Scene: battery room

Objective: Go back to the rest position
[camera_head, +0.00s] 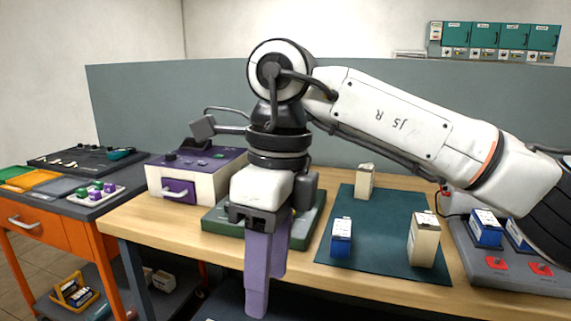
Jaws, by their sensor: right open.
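My right arm comes in from the right across the workbench (150,222). Its gripper (263,290) points down over the front part of the bench, with purple fingers that overlap in this view. The gripper is open, and nothing shows between the fingers. It hangs in front of a green tray or mat (214,219), which it partly hides. My left gripper is not in view.
A purple-and-white box (165,187) stands left of my gripper. A blue battery (341,238) and two cream blocks (424,239) (364,181) stand on a dark green mat (385,215). A grey unit (500,272) holds blue batteries at right. An orange cart (48,235) stands left.

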